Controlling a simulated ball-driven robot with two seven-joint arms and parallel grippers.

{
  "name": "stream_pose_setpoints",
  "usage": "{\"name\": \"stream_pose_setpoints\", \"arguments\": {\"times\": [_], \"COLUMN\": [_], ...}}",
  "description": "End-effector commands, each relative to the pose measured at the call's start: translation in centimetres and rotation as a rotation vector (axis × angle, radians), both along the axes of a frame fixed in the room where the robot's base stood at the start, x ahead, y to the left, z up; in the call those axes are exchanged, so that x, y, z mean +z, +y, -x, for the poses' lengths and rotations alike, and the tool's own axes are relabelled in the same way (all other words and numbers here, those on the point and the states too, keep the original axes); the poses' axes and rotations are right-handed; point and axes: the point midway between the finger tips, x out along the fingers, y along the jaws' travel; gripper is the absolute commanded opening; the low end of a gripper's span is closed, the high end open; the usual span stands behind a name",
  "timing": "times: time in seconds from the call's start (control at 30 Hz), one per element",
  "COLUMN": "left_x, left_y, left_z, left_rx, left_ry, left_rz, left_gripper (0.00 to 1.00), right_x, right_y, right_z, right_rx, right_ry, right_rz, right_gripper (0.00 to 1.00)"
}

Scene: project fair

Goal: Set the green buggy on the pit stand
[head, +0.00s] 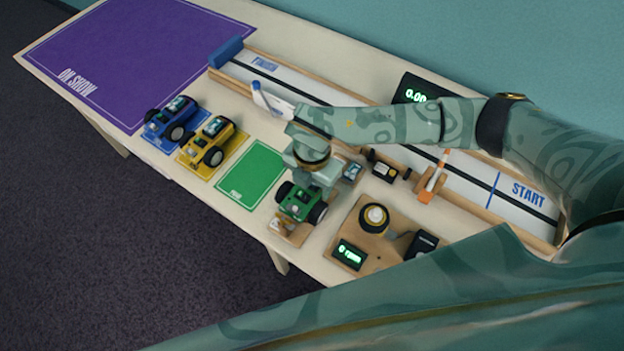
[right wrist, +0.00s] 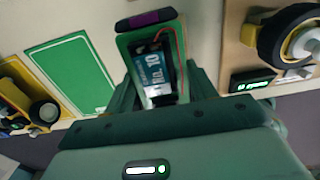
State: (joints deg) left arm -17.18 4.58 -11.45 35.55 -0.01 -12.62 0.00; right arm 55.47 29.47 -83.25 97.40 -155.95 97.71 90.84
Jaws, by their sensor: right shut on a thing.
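The green buggy (head: 299,202) is under my right gripper (head: 306,180), which is shut on it. In the right wrist view the buggy (right wrist: 153,42) is between the fingers, with a blue-labelled block and a red wire on top. A small wooden piece (head: 285,229), perhaps the pit stand, shows at the buggy's front-left near the table edge. The buggy hides most of this piece, so I cannot tell whether they touch. My left gripper is not in view.
The green mat (head: 248,173) is empty. Yellow (head: 213,140) and blue (head: 170,118) buggies stand to its left. A wooden rig (head: 349,226) with a yellow wheel and rpm display is close on the right. The walled track (head: 470,183) runs behind.

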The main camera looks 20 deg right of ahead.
Motion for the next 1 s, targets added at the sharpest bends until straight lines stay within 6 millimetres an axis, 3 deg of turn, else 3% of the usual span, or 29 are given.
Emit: {"name": "stream_pose_setpoints", "arguments": {"times": [0.4,0.43,0.5,0.83,1.0], "left_x": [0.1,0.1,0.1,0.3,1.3], "left_y": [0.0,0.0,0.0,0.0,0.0], "left_z": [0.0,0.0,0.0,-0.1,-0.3], "left_rx": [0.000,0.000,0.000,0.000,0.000], "left_ry": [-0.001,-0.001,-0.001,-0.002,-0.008], "left_rz": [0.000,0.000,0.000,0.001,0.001], "left_gripper": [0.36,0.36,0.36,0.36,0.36], "right_x": [0.0,0.0,0.0,0.3,3.2], "right_y": [0.0,0.0,0.0,0.0,0.0], "right_z": [0.0,0.0,0.0,0.0,-0.1], "right_rx": [0.001,0.001,0.001,0.001,0.001], "right_ry": [-0.002,-0.002,-0.002,-0.001,-0.006], "right_rz": [-0.001,-0.001,-0.001,-0.001,-0.001], "right_gripper": [0.40,0.65,0.82,0.82,0.82]}}
